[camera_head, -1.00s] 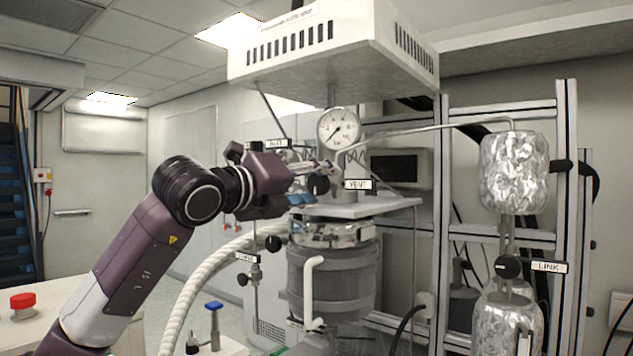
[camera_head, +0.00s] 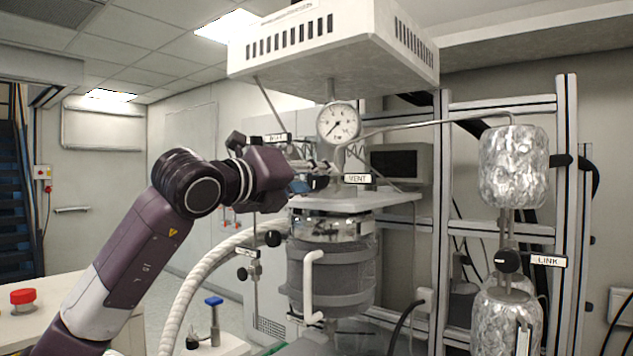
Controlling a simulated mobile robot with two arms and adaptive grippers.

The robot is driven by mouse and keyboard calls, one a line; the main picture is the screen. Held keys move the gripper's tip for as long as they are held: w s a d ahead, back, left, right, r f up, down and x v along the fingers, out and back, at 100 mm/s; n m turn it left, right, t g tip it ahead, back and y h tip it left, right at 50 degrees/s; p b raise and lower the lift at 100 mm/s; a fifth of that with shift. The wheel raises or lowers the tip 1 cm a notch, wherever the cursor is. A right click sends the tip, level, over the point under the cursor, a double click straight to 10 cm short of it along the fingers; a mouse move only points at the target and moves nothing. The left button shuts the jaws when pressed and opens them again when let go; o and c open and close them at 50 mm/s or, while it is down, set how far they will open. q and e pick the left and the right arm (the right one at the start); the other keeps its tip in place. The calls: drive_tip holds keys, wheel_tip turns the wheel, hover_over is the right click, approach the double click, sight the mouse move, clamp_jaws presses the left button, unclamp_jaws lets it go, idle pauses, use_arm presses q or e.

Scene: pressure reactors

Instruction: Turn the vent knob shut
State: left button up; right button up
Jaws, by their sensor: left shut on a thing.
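The VENT label (camera_head: 357,179) sits on the reactor head, below the round pressure gauge (camera_head: 338,122). The black vent knob (camera_head: 319,183) is just left of this label, partly hidden by the fingers. My left gripper (camera_head: 308,180) reaches in from the left and is shut on the knob. Its fingertips are small and partly overlapped, so the exact grip and the knob's angle are hard to read. My right gripper is not in view.
Another label (camera_head: 277,138) and fittings stand close behind my wrist. A white hood (camera_head: 330,50) hangs above. The reactor vessel (camera_head: 330,275) is below the white plate. A foil-wrapped cylinder (camera_head: 514,167) and the LINK knob (camera_head: 507,261) stand at right.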

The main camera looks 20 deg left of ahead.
use_arm(q)
drive_tip(key=m+b, duration=0.1)
drive_tip(key=m, duration=0.3)
drive_tip(key=shift+f, duration=0.1)
drive_tip(key=m, duration=0.3)
drive_tip(key=shift+m, duration=0.4)
drive_tip(key=m, duration=0.4)
drive_tip(key=shift+m, duration=0.3)
drive_tip(key=m, duration=0.4)
drive_tip(key=shift+o, duration=0.2)
drive_tip(key=shift+c, duration=0.2)
drive_tip(key=o, duration=1.2)
